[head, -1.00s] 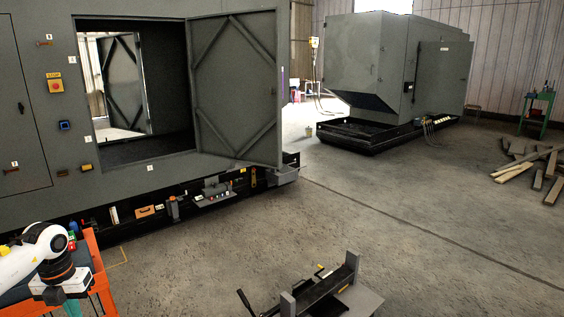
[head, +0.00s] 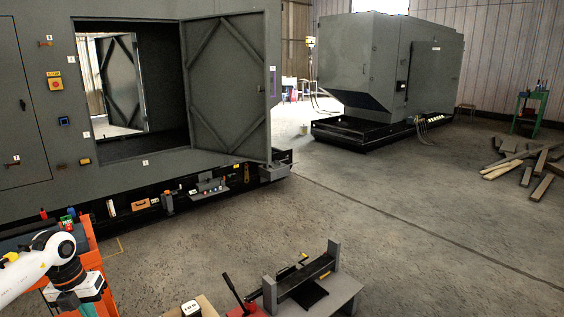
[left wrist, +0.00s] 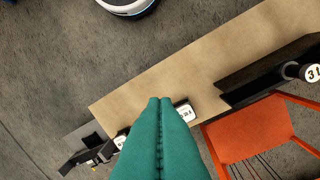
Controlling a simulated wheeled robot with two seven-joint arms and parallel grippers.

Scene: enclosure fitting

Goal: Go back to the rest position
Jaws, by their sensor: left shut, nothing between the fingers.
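My left gripper's teal fingers (left wrist: 160,102) are pressed together, shut and empty, in the left wrist view. They appear over the edge of a tan board (left wrist: 190,72), with small white-labelled blocks (left wrist: 186,111) near the tips. In the head view my left arm comes in at the lower left, and part of the teal gripper (head: 68,302) shows in front of an orange-framed stand (head: 91,258). Its fingertips are largely out of frame there. My right gripper is in neither view.
A large grey enclosure (head: 230,90) with an open door stands at the left, and a second grey enclosure (head: 345,60) behind. A low bench with a black clamp-like fixture (head: 308,280) is at bottom centre. Wood planks (head: 520,165) lie at right. The middle floor is clear.

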